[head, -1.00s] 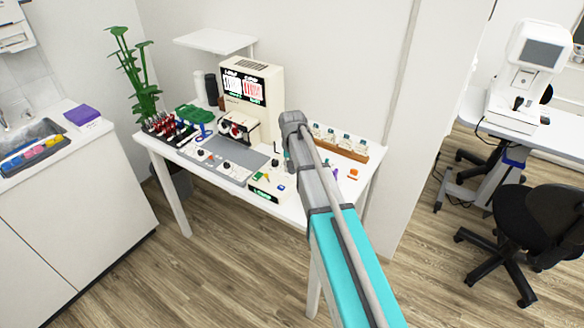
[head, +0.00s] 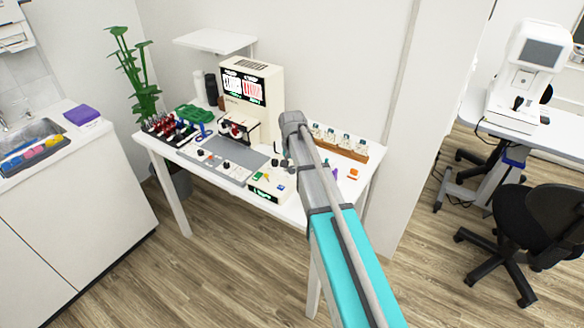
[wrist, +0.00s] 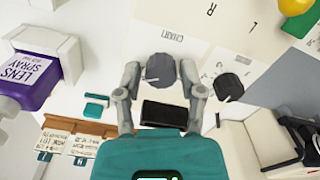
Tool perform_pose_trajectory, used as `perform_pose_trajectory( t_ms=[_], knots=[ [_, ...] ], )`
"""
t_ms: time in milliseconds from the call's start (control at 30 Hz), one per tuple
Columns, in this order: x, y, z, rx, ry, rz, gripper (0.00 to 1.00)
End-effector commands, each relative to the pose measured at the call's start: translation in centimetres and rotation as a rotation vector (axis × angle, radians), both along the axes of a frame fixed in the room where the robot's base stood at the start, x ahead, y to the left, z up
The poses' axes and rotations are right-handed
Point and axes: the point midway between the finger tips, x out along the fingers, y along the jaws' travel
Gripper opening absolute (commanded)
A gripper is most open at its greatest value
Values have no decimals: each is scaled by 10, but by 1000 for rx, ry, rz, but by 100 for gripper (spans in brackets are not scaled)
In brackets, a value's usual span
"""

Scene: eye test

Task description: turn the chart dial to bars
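A dark round knob (wrist: 160,70) sits between the two fingers of my gripper (wrist: 160,76) in the wrist view, below a printed CHART label (wrist: 172,37). The fingers are apart, one on each side of the knob, with a narrow gap showing on both sides. Touching cannot be made out. A second dark knob (wrist: 229,87) with a light pointer lies to the right, outside the fingers. In the head view, the screen unit (head: 253,88) at the table's back shows a black-and-white panel and a red one.
A purple lens spray bottle (wrist: 35,75) lies left of the fingers in the wrist view. A wooden rack (wrist: 90,127) with cards is below left. In the head view, a box with coloured buttons (head: 268,188) stands at the table's front.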

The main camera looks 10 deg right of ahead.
Motion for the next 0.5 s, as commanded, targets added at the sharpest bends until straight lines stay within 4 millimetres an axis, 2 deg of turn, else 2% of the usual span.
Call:
perform_pose_trajectory(
  t_ms=[33, 67, 500],
  knots=[
    [0, 0, 0, 0, -1, 0, 69],
    [0, 0, 0, 0, -1, 0, 73],
    [2, 0, 0, 0, -3, 5, 73]
  ],
)
